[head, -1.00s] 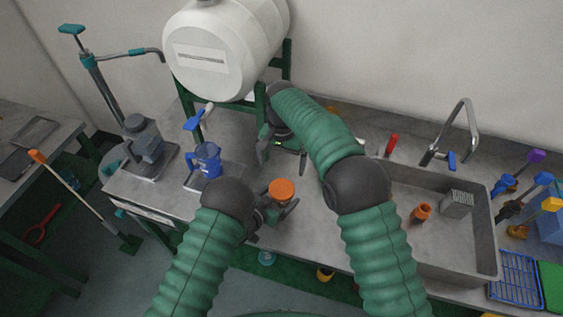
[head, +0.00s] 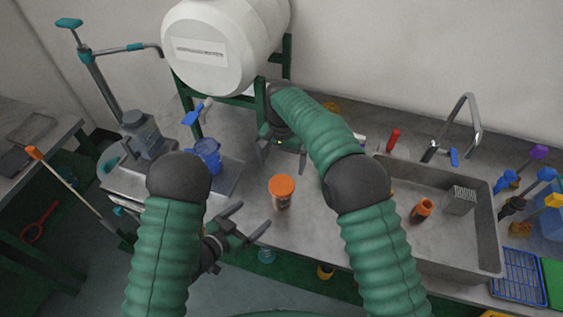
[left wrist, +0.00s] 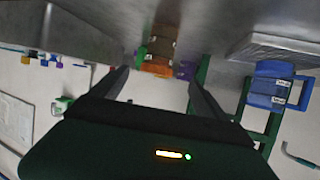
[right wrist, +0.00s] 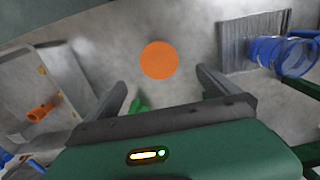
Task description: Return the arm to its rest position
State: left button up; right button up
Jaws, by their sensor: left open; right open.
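My left gripper (head: 250,226) is open and empty at the front edge of the counter, to the lower left of an orange-capped jar (head: 283,192). The jar stands upright on the counter, apart from the fingers. In the left wrist view the jar (left wrist: 158,60) shows beyond the two spread fingers (left wrist: 160,85). My right gripper (head: 283,152) is behind the jar, below the white tank, partly hidden by its own arm. In the right wrist view its fingers (right wrist: 160,88) are spread with nothing between them, and the orange cap (right wrist: 159,60) lies beyond them.
A blue jug (head: 208,157) stands on a grey plate left of the jar. A white tank (head: 215,50) sits on a green frame (head: 287,60) at the back. A sink (head: 425,235) with a tap (head: 470,115) is on the right.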

pick_arm(q)
jog(key=shift+a+r, duration=0.1)
pick_arm(e)
jog(key=shift+d, duration=0.15)
